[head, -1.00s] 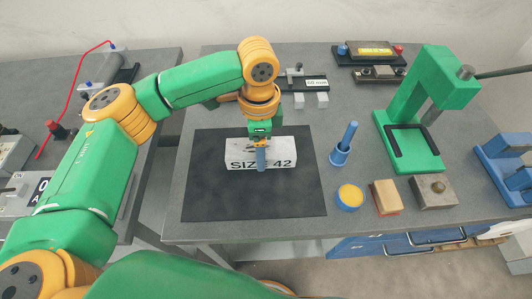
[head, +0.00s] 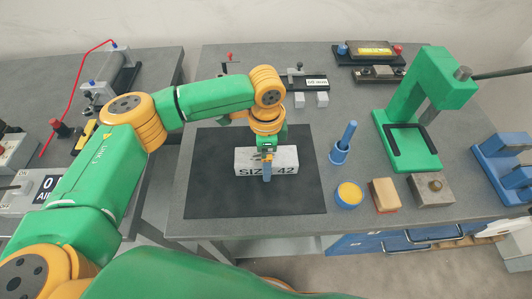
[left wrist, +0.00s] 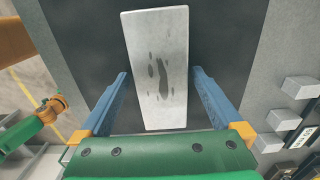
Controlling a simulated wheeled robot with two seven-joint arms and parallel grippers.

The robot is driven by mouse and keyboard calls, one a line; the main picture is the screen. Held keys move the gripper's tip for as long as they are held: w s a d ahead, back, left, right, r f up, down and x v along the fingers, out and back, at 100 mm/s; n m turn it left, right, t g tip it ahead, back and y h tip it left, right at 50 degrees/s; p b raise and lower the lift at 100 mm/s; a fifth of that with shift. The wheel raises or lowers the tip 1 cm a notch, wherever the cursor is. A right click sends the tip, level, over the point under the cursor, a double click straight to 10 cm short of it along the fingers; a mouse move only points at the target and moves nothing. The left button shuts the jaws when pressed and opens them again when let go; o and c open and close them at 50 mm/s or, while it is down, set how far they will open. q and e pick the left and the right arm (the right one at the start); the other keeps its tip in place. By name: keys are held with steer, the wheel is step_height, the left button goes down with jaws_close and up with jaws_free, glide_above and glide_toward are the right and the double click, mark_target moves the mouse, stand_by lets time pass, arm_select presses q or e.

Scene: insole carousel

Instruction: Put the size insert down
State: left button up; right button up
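The size insert (head: 285,161) is a pale grey block marked SIZE 42. It appears to lie flat on the black mat (head: 215,190), near the mat's middle. My left gripper (head: 267,168) points down over it, one blue finger in front of its lettered face and covering part of the text. In the left wrist view the insert (left wrist: 160,60) lies between the two blue fingers of the left gripper (left wrist: 160,74), with narrow dark gaps at both sides. The fingers stand open around it. My right gripper is in neither view.
A green press (head: 408,150) stands beyond. The mat around the insert is clear.

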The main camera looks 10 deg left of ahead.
arm_select(q)
step_height(320, 180, up, 12)
steer(key=shift+b, duration=0.4)
steer(key=shift+r, duration=0.1)
